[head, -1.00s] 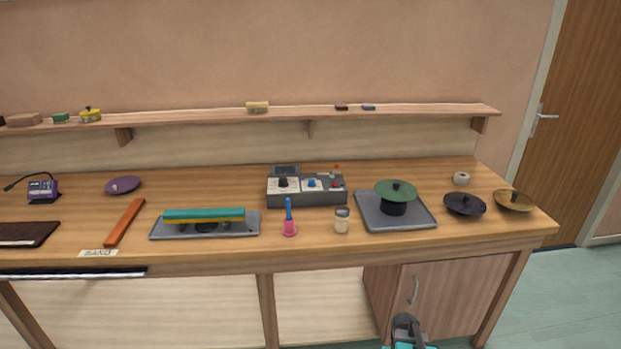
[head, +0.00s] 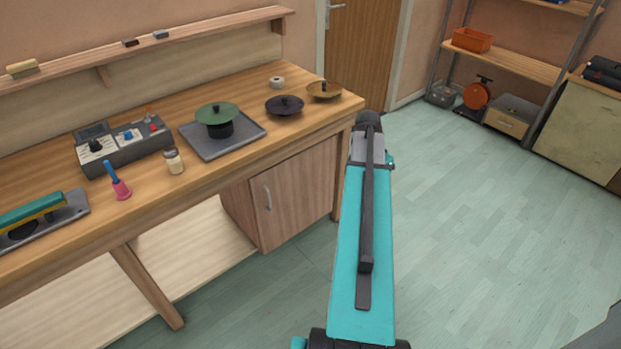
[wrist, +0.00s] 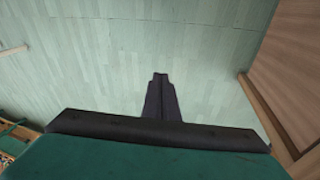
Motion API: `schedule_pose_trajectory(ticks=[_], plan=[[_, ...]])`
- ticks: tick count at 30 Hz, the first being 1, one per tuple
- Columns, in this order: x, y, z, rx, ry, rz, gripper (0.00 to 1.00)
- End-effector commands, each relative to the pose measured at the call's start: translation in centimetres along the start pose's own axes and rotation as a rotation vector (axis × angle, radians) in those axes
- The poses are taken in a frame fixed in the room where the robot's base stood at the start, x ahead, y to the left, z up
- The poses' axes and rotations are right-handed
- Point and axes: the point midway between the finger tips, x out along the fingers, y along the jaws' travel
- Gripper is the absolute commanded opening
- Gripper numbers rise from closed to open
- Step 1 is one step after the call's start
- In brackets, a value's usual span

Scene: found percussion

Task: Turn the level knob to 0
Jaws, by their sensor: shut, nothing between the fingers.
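A grey control box (head: 122,146) stands on the wooden workbench at the left in the head view. Its top carries a black knob (head: 96,146) on a white panel, a blue knob (head: 128,135) and a red button (head: 154,127). Which knob is the level knob cannot be read at this size. My gripper (wrist: 160,78) shows in the wrist view with its dark fingers together, empty, above bare green floor. It is away from the box, beyond the bench's right end.
On the bench (head: 225,168) stand a pink handbell (head: 121,188), a small jar (head: 174,161), a tray (head: 250,133) with a green cymbal (head: 216,113), and dark (head: 285,105) and brass (head: 324,89) cymbals. Open floor (head: 470,220) lies right; a shelf rack (head: 507,63) stands behind.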

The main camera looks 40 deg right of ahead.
Motion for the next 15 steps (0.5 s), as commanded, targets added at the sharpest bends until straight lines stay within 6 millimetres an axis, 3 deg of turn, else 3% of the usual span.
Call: schedule_pose_trajectory(ticks=[1, 6, 15], plan=[[-1.3, 1.4, -2.3, 0.06, 0.009, -0.002, 0.0], [-5.0, 6.6, -8.4, 0.258, 0.039, 0.002, 0.0], [-11.9, 18.0, -17.3, 0.61, 0.095, 0.014, 0.0]])
